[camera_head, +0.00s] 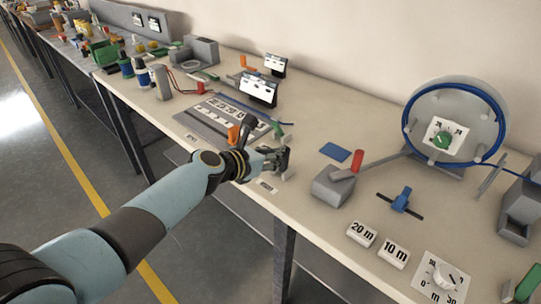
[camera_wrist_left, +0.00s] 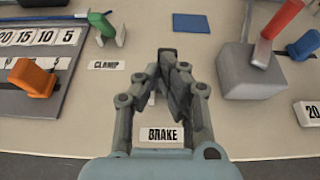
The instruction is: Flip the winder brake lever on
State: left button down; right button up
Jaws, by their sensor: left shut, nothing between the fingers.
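My left gripper (camera_head: 282,160) is shut and empty, low over the front part of the bench; it also shows in the left wrist view (camera_wrist_left: 174,72). A white BRAKE label (camera_wrist_left: 162,134) lies on the bench below the gripper. A small pale upright piece (camera_wrist_left: 152,98) shows beside the fingers, mostly hidden by them; I cannot tell if it is the brake lever or if the fingers touch it. A grey block (camera_head: 331,187) with a red-handled lever (camera_head: 357,160) stands to the right of the gripper. My right gripper is not in view.
A blue-rimmed reel (camera_head: 484,92) with a dial stands at the back right. A CLAMP label (camera_wrist_left: 109,65) and a green handle (camera_wrist_left: 101,24) lie left of the gripper. A blue square (camera_head: 335,152) lies flat on the bench. White 20 m (camera_head: 361,233) and 10 m (camera_head: 393,252) blocks sit near the front edge.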

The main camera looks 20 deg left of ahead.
pick_arm(q)
jog(key=shift+w+d+r, duration=0.15)
jog(key=shift+w+d, duration=0.05)
jog(key=shift+w, duration=0.4)
jog(key=shift+w+d+r, duration=0.1)
jog(key=shift+w+d, duration=0.1)
jog(key=shift+w, duration=0.4)
